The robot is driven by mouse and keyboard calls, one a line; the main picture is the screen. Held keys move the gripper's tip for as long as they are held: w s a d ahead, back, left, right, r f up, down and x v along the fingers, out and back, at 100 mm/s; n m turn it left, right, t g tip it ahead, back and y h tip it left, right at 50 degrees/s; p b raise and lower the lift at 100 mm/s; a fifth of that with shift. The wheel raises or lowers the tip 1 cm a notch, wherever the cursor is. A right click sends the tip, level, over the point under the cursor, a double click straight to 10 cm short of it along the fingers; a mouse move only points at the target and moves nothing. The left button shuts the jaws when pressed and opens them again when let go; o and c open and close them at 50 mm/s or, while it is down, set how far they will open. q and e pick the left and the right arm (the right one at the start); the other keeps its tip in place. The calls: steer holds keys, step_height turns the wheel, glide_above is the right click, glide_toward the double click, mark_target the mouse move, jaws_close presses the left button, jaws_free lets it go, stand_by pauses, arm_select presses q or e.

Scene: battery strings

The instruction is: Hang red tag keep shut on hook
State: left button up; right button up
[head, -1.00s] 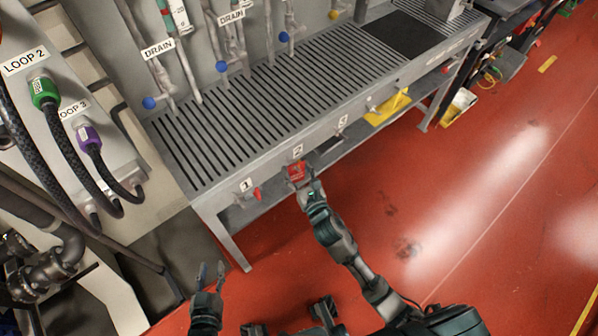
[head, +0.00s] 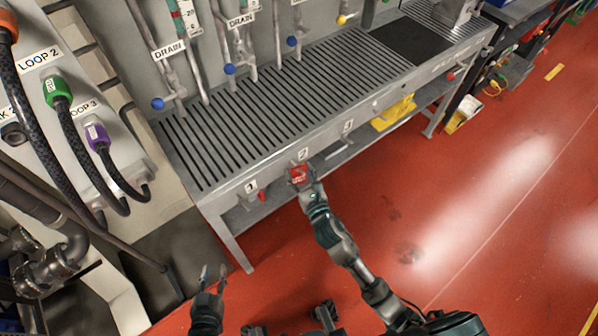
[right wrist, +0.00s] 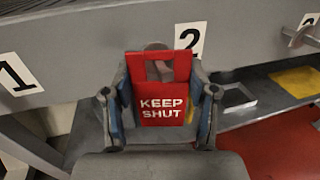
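The red tag (right wrist: 162,105) reads KEEP SHUT and has a cut-out window near its top. It stands upright between the fingertips of my right gripper (right wrist: 160,92), which meet its side edges. The end of a grey hook (right wrist: 158,70) shows through the window, below label 2. I cannot tell how far the hook passes through. In the head view the tag (head: 299,175) is at the bench front under label 2, with my right gripper (head: 306,184) at it.
The slatted bench (head: 226,186) has labels 1, 2 and 3 along its front edge. A small red piece (head: 261,195) hangs near label 1. A yellow object (head: 395,112) lies on the shelf below. Hoses (head: 75,150) fill the left side. The red floor in front is clear.

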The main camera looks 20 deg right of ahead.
steer(key=o, duration=0.4)
steer(key=shift+o, duration=0.2)
